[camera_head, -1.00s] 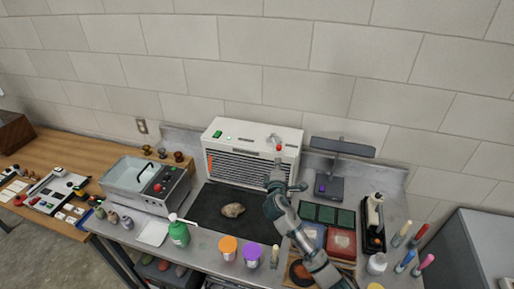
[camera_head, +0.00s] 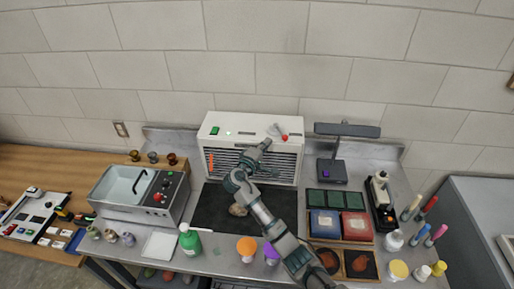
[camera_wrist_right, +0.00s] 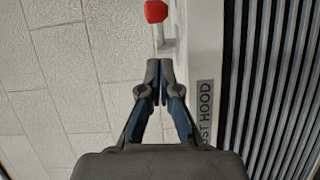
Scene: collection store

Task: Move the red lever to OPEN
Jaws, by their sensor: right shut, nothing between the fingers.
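The lever has a red knob (camera_head: 284,138) on a pale arm and sits at the upper right front of the white hood (camera_head: 222,119). In the right wrist view the red knob (camera_wrist_right: 156,11) is at the top edge, with its pale stalk (camera_wrist_right: 162,42) below. My right gripper (camera_head: 266,143) is just left of and slightly below the knob in the head view. In the wrist view its shut, empty fingertips (camera_wrist_right: 160,64) are close to the stalk's lower end; I cannot tell whether they touch. No OPEN mark is readable. My left gripper is out of view.
The hood has a dark slatted grille and a label ending in HOOD (camera_wrist_right: 205,112). A stone (camera_head: 238,210) lies on the dark mat (camera_head: 212,205) below my arm. A lamp (camera_head: 346,130) stands right of the hood, a basin unit (camera_head: 128,185) left. Bottles and jars line the front.

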